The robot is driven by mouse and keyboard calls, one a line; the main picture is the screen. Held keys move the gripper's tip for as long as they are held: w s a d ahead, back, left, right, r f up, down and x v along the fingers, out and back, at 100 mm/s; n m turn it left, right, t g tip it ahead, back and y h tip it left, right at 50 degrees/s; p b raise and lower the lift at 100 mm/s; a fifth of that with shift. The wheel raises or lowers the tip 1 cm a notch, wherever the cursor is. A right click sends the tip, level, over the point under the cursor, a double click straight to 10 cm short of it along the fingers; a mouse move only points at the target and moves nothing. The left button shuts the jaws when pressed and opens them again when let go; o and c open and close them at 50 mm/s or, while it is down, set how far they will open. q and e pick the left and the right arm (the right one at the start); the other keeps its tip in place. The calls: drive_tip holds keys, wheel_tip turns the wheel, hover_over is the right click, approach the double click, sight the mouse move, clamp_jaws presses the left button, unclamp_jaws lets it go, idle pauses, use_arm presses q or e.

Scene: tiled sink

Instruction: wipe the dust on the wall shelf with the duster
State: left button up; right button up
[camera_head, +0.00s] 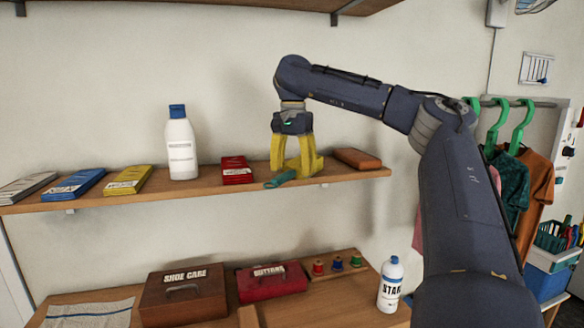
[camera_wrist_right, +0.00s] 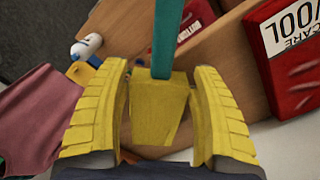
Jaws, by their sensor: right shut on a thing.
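The wall shelf (camera_head: 345,175) is a long wooden board across the head view. My right gripper (camera_head: 291,172) points down at its right part, between the red packet and the brown block. It is shut on the duster, which has a teal part (camera_head: 280,179) low at the shelf's front edge. In the right wrist view, a yellow block-like part of the duster (camera_wrist_right: 158,112) sits between my yellow fingers (camera_wrist_right: 160,76), with the teal strip reaching away from it. I cannot make out dust, nor whether the duster touches the board. My left gripper is not in view.
A red packet (camera_head: 237,170) and a brown block (camera_head: 357,159) flank the gripper on the shelf. Below are boxes (camera_head: 183,296) and a starch-type bottle (camera_head: 390,287). Another shelf is overhead.

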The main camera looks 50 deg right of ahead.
sight(289, 162)
drive_tip(key=shift+f, duration=0.1)
drive_tip(key=shift+w+d, duration=0.55)
drive_tip(key=shift+w, duration=0.25)
drive_tip(key=shift+w+d, duration=0.5)
drive_tip(key=shift+w, duration=0.25)
drive_tip(key=shift+w+d, duration=0.5)
drive_tip(key=shift+w, duration=0.3)
drive_tip(key=shift+w+d, duration=0.45)
drive_tip(key=shift+w, duration=0.3)
drive_tip(key=shift+r, duration=1.55)
